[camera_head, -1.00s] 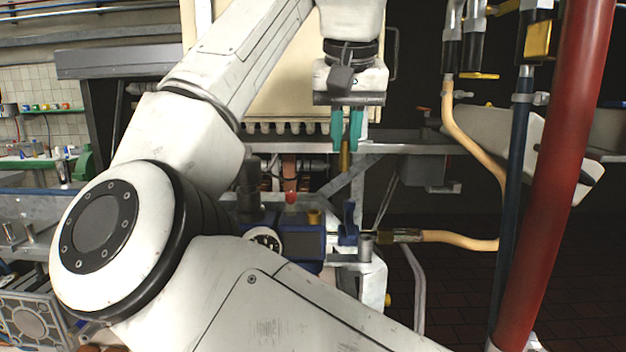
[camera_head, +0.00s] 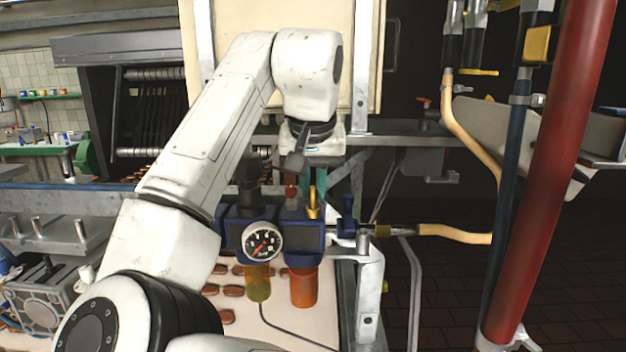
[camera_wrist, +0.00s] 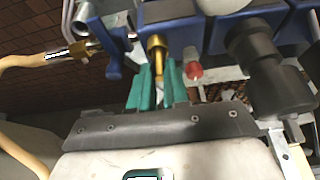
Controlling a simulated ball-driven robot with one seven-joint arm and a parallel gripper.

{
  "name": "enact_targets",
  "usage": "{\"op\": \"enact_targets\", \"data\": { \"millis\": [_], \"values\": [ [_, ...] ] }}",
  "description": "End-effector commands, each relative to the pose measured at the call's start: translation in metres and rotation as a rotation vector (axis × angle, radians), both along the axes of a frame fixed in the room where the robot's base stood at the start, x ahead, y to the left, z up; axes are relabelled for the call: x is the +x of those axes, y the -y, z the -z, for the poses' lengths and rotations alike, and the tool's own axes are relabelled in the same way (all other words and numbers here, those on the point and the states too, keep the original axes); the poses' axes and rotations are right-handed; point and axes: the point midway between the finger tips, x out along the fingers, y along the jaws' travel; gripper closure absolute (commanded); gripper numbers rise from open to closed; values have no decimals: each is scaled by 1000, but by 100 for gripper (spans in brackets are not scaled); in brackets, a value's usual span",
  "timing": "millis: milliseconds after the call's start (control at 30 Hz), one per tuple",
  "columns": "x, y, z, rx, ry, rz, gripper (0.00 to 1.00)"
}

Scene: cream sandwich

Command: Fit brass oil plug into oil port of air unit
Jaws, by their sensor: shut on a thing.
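The air unit (camera_head: 283,240) is a blue body with a pressure gauge (camera_head: 262,242) and yellow and orange bowls below. Its brass oil port (camera_head: 313,213) is on top at the right; it also shows in the wrist view (camera_wrist: 156,42). My gripper (camera_head: 312,188) points down over it, its teal fingers partly hidden in the head view. It is shut on the brass oil plug (camera_wrist: 159,68), which stands upright in line with the port. The plug's lower end meets the port in both views; I cannot tell how deep it sits.
A red knob (camera_head: 291,191) is close left of the fingers, and a black regulator knob (camera_head: 249,183) is farther left. A blue valve (camera_head: 348,215) with a brass fitting and tan hose (camera_head: 455,235) is to the right. A red pipe (camera_head: 550,170) stands at far right.

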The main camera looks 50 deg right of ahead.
Motion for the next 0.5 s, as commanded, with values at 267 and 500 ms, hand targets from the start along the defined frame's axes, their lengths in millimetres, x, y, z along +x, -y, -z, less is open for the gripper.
{"op": "enact_targets", "data": {
  "millis": [267, 500],
  "values": [
    [0, 0, 0, -1, 1, 0, 60],
    [0, 0, -1, -1, 1, 0, 59]
  ]
}}
